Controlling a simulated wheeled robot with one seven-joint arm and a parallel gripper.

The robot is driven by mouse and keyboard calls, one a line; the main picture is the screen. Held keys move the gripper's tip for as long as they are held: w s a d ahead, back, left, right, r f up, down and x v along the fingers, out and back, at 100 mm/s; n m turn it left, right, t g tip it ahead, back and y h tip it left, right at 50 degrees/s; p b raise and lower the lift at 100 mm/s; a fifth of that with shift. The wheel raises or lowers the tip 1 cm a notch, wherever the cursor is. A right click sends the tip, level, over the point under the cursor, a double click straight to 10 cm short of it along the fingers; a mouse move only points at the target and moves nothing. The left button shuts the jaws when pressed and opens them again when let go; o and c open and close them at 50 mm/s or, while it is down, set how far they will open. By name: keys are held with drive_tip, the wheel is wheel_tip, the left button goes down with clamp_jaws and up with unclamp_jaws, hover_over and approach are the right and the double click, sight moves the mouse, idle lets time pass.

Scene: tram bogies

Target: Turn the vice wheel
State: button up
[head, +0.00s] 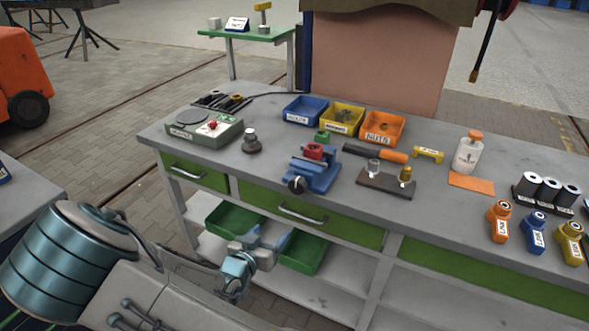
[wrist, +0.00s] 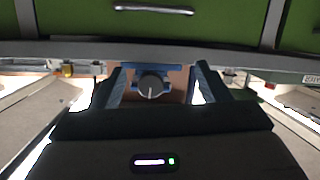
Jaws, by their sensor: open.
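The blue vice (head: 313,172) stands at the front edge of the grey workbench, with a red block (head: 314,151) at its jaws. Its dark round wheel (head: 297,184) faces out over the edge. In the wrist view the wheel (wrist: 152,87), with a pale mark on its face, appears between my two fingers, nearer the left one. My gripper (head: 268,238) is open and empty, in front of the drawers. In the head view it is below and left of the wheel, apart from it. The fingers also show in the wrist view (wrist: 158,73).
The workbench (head: 270,175) has green drawers (head: 310,218) with metal handles below its top. A blue bin (head: 306,110), a yellow bin (head: 342,117) and an orange bin (head: 383,128) stand behind the vice. An orange-handled tool (head: 376,153) and a small stand (head: 385,185) lie to its right.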

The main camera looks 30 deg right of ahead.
sight(295, 188)
wheel_tip(295, 188, up, 6)
drive_tip(key=t+h+p, duration=0.1)
drive_tip(key=h, duration=0.2)
drive_tip(key=p+x, duration=0.2)
drive_tip(key=x, duration=1.1)
drive_tip(key=shift+d, duration=0.4)
drive_tip(key=shift+c, duration=0.3)
drive_tip(key=c, duration=0.9)
